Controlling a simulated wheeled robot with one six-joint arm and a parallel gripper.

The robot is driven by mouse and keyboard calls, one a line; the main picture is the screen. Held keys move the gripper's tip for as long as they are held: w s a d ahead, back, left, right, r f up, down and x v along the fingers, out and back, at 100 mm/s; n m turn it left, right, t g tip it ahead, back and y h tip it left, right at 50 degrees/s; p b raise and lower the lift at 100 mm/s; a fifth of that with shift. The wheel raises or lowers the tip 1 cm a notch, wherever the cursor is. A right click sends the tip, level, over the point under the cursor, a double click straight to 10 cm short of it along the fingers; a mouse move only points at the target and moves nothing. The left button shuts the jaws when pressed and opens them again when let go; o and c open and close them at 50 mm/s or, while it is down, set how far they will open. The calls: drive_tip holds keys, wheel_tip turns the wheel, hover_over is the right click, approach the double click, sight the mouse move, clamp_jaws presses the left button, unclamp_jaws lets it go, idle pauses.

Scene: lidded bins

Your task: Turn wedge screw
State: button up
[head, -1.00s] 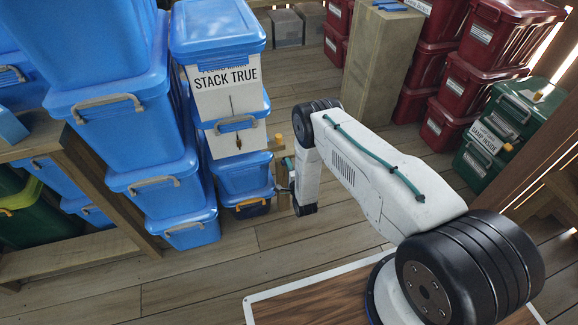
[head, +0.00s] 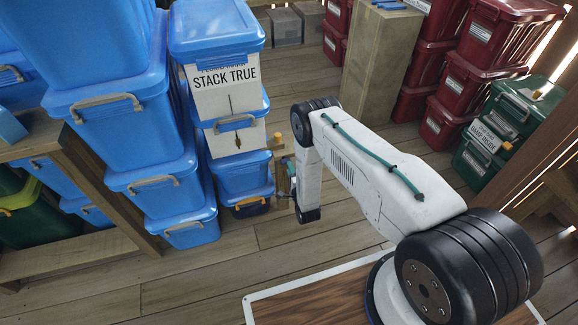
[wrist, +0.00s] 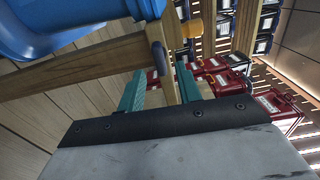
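I cannot clearly identify the wedge screw. A yellow-orange knob (wrist: 193,27) shows near the wooden post (wrist: 172,45) in the wrist view, and a small yellow knob (head: 278,138) shows on the timber beside the blue bin stack in the head view. A dark grey rounded piece (wrist: 158,57) stands against the post, just beyond my fingertips. My gripper (wrist: 160,75) has its two teal fingers apart, with the post and grey piece seen between them; I see nothing clamped. In the head view my gripper (head: 286,175) is small, beside the stack's lower bins, partly hidden by my arm.
The blue bin stack (head: 165,185) stands left of my gripper, with a white "STACK TRUE" label (head: 225,76) and a hanging pointer (head: 237,120). A wooden pillar (head: 375,60), red bins (head: 465,85) and green bins (head: 500,120) stand beyond. The floor (head: 220,270) in front is clear.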

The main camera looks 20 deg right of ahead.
drive_tip(key=shift+s, duration=2.15)
